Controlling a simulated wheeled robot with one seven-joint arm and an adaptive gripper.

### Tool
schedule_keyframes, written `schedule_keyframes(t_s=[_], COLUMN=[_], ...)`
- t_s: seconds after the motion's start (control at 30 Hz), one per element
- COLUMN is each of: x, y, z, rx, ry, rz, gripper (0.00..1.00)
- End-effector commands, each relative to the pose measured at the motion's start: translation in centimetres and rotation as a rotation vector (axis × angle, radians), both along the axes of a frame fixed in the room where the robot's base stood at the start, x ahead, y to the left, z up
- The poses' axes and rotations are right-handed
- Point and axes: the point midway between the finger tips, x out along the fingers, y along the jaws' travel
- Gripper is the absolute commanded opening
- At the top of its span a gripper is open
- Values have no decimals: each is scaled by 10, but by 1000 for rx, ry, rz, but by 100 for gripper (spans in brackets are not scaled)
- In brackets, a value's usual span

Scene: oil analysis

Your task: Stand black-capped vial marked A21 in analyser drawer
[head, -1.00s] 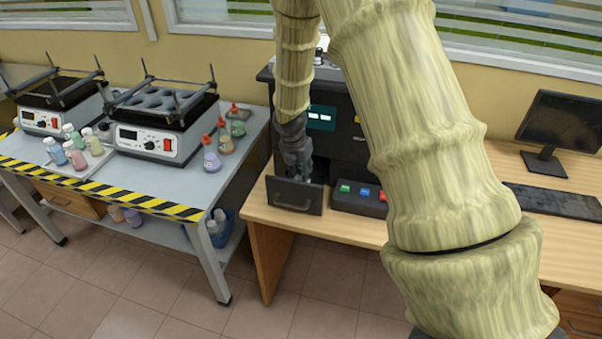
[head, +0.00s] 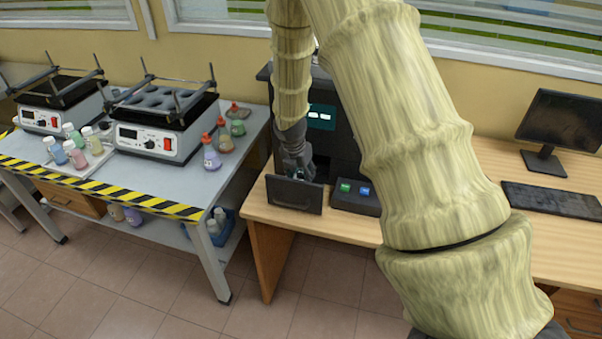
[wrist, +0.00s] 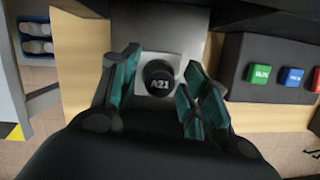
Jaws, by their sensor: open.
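The black-capped vial (wrist: 160,82) shows from above in the wrist view, its cap marked A21 in white. It appears upright, over a pale square surface (wrist: 144,60) of the analyser drawer. My gripper (wrist: 158,92) is open, with its teal-lined fingers on either side of the vial. In the head view my gripper (head: 299,172) is low behind the front panel of the pulled-out drawer (head: 294,196), in front of the dark analyser (head: 342,148). The vial is hidden there. The vial's body and base are hidden below its cap.
A button box (head: 355,197) with green and blue buttons stands right of the drawer. A monitor (head: 560,125) and keyboard (head: 555,206) are farther right on the wooden desk. A blue basket (wrist: 38,42) is at left.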

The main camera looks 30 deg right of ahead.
Motion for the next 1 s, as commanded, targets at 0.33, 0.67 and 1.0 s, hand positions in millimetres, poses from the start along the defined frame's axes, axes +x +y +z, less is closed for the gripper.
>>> schedule_keyframes(t_s=[0.33,0.67,1.0], x=[-2,-8,-14], y=[5,16,26], z=[24,67,106], rx=[0,1,1], ry=[-2,-3,-2], rz=[0,1,1], gripper=[46,46,46])
